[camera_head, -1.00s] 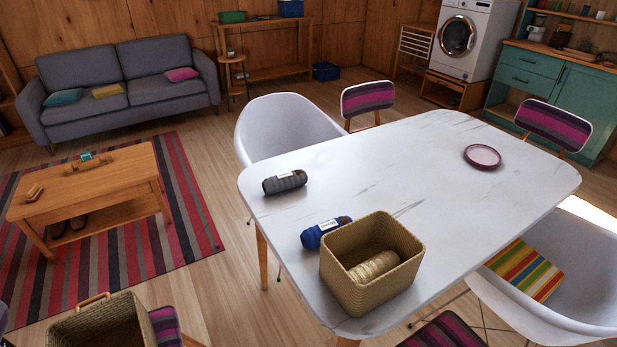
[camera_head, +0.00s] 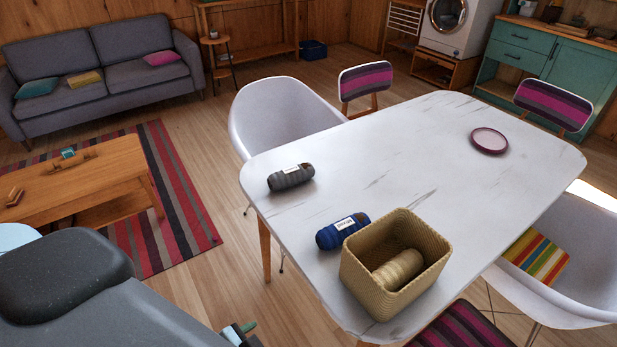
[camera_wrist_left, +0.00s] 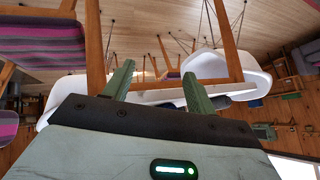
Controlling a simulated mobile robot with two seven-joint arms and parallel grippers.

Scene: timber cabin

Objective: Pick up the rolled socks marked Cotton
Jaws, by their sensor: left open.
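Three rolled socks show in the head view. A dark grey roll (camera_head: 290,178) lies on the white marble-look table (camera_head: 420,150) near its left edge. A blue roll (camera_head: 330,238) with a white label lies beside the basket. A beige roll (camera_head: 397,270) lies inside the woven basket (camera_head: 378,290). The grey and blue rolls carry white labels too small to read surely; I see none on the beige one. My left gripper (camera_wrist_left: 156,86) is open and empty in the left wrist view; in the head view only part of it shows at the bottom, left of the table. My right gripper is out of view.
White shell chairs (camera_head: 285,115) stand around the table, one with a striped cushion (camera_head: 535,258). A purple-rimmed plate (camera_head: 489,141) lies at the far right of the table. The table's middle is clear. A wooden coffee table (camera_head: 90,180) stands at left.

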